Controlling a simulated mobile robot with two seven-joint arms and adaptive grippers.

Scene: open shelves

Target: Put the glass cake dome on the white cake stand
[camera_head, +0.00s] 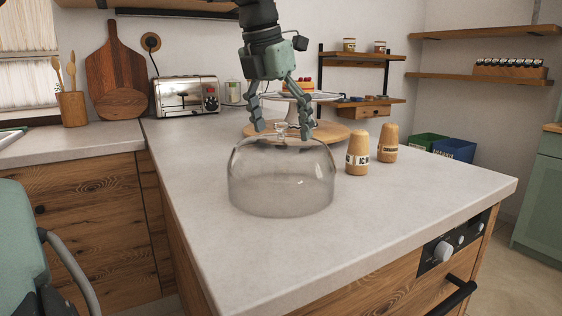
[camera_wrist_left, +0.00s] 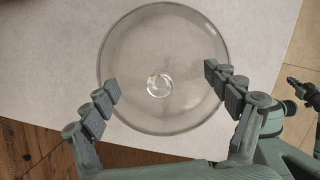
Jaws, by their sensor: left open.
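The clear glass cake dome (camera_head: 282,190) stands upright on the counter, with a round knob on top. My left gripper (camera_head: 281,130) points down above it, open, with its fingers on either side of the knob. In the left wrist view the dome (camera_wrist_left: 155,35) appears from above, its knob between the open fingers (camera_wrist_left: 164,92); I cannot tell whether they touch it. The white cake stand (camera_head: 325,96) is behind the gripper and partly hidden by it. A layered cake (camera_head: 304,84) sits on the stand.
A round wooden board (camera_head: 330,131) lies under the stand. Two wooden shakers (camera_head: 357,153) (camera_head: 388,143) stand right of the dome. A toaster (camera_head: 187,96) is at the back left. The front of the counter (camera_head: 300,250) is clear.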

